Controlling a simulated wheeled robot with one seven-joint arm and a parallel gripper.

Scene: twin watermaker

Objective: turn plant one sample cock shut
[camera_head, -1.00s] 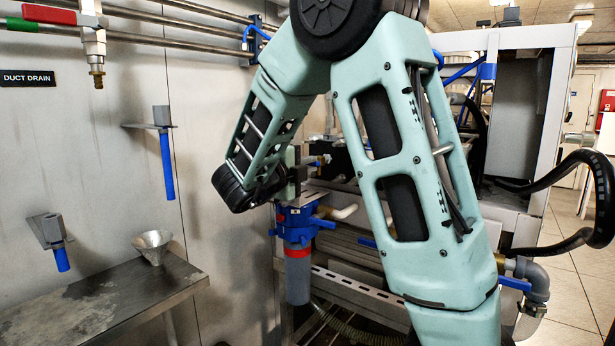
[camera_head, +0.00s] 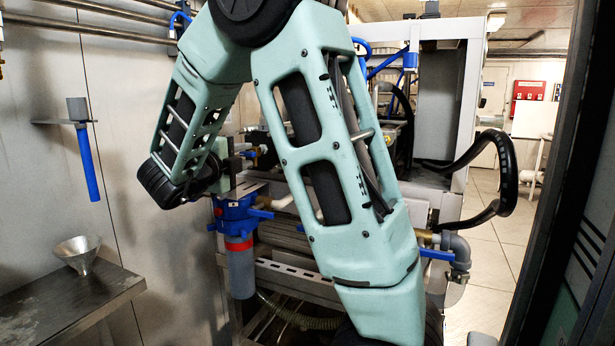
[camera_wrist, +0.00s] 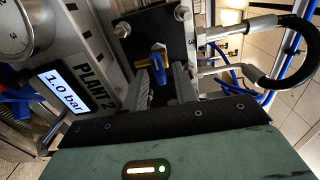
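In the wrist view a small cock with a blue handle (camera_wrist: 157,66) and a brass-coloured body sits on a dark plate. My gripper (camera_wrist: 160,88) has its two grey fingers spread, one on each side of the blue handle, with gaps visible; contact cannot be made out. A "PLANT 2" label (camera_wrist: 96,86) and a lit "1.0 bar" display (camera_wrist: 62,90) are beside it; no plant one label is visible.
A blue-headed filter housing (camera_head: 238,221) with a red band hangs just below my wrist. A steel bench (camera_head: 98,290) with a funnel (camera_head: 78,254) is at left. A dark panel edge (camera_head: 560,180) stands close at right. A black hose (camera_head: 500,180) loops beyond my arm.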

